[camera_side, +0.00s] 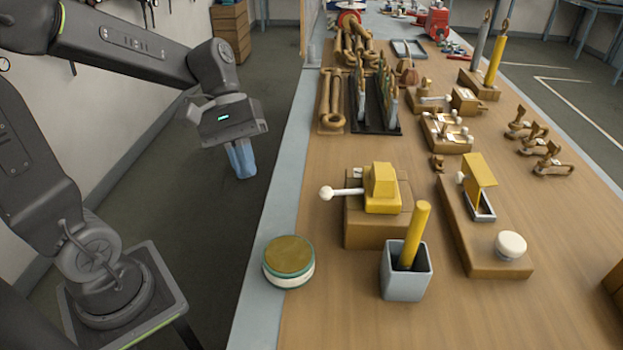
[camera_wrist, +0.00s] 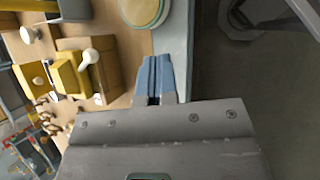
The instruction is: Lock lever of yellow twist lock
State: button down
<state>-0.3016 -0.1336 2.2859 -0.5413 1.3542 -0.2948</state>
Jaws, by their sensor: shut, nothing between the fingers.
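The yellow twist lock (camera_side: 381,185) is a yellow block on a wooden base (camera_side: 376,229) near the left edge of the bench. Its lever (camera_side: 347,191) is a rod that points left and ends in a white ball (camera_side: 326,193). In the wrist view the yellow block (camera_wrist: 66,79) and the white ball (camera_wrist: 89,57) are left of my fingers. My gripper (camera_side: 242,161), with blue fingers, is shut and empty. It hangs off the bench's left side, apart from the lever. My fingers also show in the wrist view (camera_wrist: 153,76).
A round green-rimmed tin (camera_side: 288,262) and a grey cup (camera_side: 406,275) with a yellow rod stand near the lock. A wooden board (camera_side: 474,235) with a yellow flap and white knob is to the right. Black racks (camera_side: 376,112) stand behind. Air around my gripper is free.

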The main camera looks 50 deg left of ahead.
jog(key=w+a+n+h, duration=0.6)
jog(key=w+n+h, duration=0.2)
jog(key=t+h, duration=0.1)
send_near(322, 189)
jog(key=d, duration=0.2)
jog(key=d+f, duration=0.1)
jog(key=d, duration=0.1)
jog(key=d+f, duration=0.1)
jog(key=d, duration=0.1)
jog(key=shift+w+d+f, duration=0.1)
jog(key=shift+w+d, duration=0.1)
jog(key=shift+d, duration=0.15)
jog(key=shift+s+d+f, duration=0.1)
jog(key=shift+s+d, duration=0.1)
jog(key=shift+d, duration=0.3)
jog(key=shift+s+d, duration=0.15)
jog(key=shift+d, duration=0.3)
